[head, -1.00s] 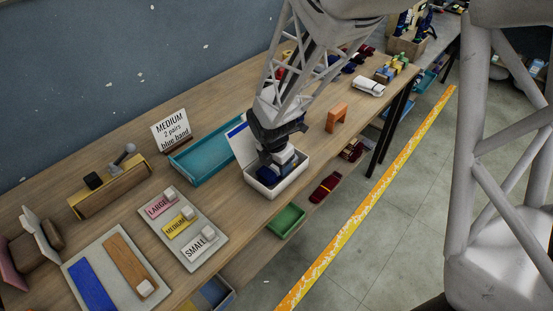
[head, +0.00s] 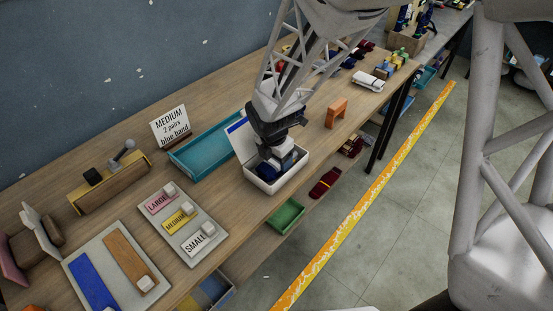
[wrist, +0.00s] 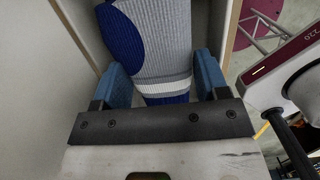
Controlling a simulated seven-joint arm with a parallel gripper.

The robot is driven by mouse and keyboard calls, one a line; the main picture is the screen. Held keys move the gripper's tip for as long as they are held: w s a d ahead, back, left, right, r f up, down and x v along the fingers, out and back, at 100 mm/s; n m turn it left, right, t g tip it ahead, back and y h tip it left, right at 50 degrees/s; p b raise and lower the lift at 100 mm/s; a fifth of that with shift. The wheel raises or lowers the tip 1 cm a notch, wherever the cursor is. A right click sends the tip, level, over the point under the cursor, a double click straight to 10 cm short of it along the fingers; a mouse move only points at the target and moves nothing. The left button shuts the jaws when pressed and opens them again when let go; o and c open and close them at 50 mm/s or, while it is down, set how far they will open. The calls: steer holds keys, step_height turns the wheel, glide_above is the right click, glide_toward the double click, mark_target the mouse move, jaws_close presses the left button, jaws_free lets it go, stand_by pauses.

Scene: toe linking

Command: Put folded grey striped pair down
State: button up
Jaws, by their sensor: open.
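The folded grey striped pair (wrist: 160,45) is ribbed grey with navy patches and a white stripe. In the wrist view it lies inside the white box (wrist: 226,32). My gripper (wrist: 163,82) is open, with one blue finger pad on each side of the pair's near end. A narrow gap seems to show beside the pads; I cannot tell if either touches. In the head view my gripper (head: 279,158) is over the open white box (head: 270,188) on the table. Dark navy cloth (head: 267,170) shows in the box, partly hidden by my gripper.
A teal tray (head: 205,150) and a sign reading MEDIUM, 2 pairs, blue band (head: 171,128) stand left of the box. A size board (head: 190,240) lies nearer. An orange arch (head: 337,112) stands to the right. A green bin (head: 287,215) sits below the table edge.

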mark_target(274, 162)
step_height(274, 162, up, 11)
steer(key=shift+s+a, duration=0.45)
steer(key=shift+r, duration=0.15)
stand_by(0.6)
steer(key=s+d+r+m, duration=0.4)
steer(key=s+m, duration=0.3)
steer(key=m, duration=0.2)
steer(key=s+d+r+m+t, duration=0.1)
steer(key=s+d+r+m, duration=0.3)
steer(key=m, duration=0.5)
steer(key=s+d+r+m+y, duration=0.1)
steer(key=s+d+r+m, duration=0.3)
steer(key=s+d+m, duration=0.4)
steer(key=s+m, duration=0.1)
steer(key=s, duration=0.1)
steer(key=shift+s+t, duration=0.3)
